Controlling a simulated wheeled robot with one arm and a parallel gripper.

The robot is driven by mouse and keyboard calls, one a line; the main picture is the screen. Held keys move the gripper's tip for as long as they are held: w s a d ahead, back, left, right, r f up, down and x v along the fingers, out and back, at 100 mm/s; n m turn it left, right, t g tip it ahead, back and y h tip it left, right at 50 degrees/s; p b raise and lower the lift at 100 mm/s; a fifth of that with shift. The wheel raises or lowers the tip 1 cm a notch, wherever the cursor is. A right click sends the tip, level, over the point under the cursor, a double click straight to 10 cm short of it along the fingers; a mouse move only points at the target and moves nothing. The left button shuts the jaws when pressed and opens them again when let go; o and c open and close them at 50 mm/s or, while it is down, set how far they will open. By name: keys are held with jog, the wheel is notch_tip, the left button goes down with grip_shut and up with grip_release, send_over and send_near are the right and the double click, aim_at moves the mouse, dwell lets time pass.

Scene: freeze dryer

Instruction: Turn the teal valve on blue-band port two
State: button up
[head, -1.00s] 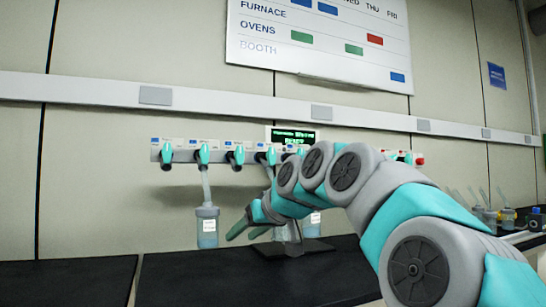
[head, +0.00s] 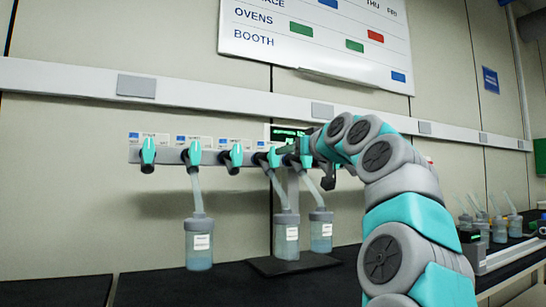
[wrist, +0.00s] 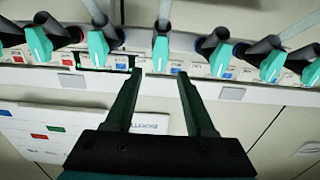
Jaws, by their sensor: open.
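A row of teal valves sits on a wall manifold, with small blue labels beside several; the leftmost valve in the head view is upright (head: 148,150), then a second (head: 193,153), a third (head: 236,155) and a fourth (head: 272,157). I cannot read the port numbers. My gripper (head: 291,151) is up at the manifold's right part, partly hidden by my arm. In the wrist view my gripper (wrist: 160,74) is open and empty. One teal valve (wrist: 160,52) lies beyond the gap between its fingertips, apparently untouched. A blue label is near the right fingertip.
Bottles hang on tubes below the manifold: one at left (head: 199,245), one in the middle (head: 286,237) and one at right (head: 321,232). A dark stand base (head: 290,264) rests on the black bench. Red-labelled ports show at left in the wrist view. More bottles stand at far right.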

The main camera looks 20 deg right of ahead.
aim_at(274, 157)
jog(key=shift+w+a+r+p, duration=0.1)
jog(key=shift+w+p, duration=0.55)
jog(key=shift+w, duration=0.9)
jog(key=shift+w+r+p, duration=0.1)
jog(key=shift+w+p, duration=0.5)
jog(key=shift+w, duration=0.9)
jog(key=shift+w+f, duration=0.2)
jog(key=shift+w, duration=0.5)
jog(key=shift+c, duration=0.2)
grip_shut()
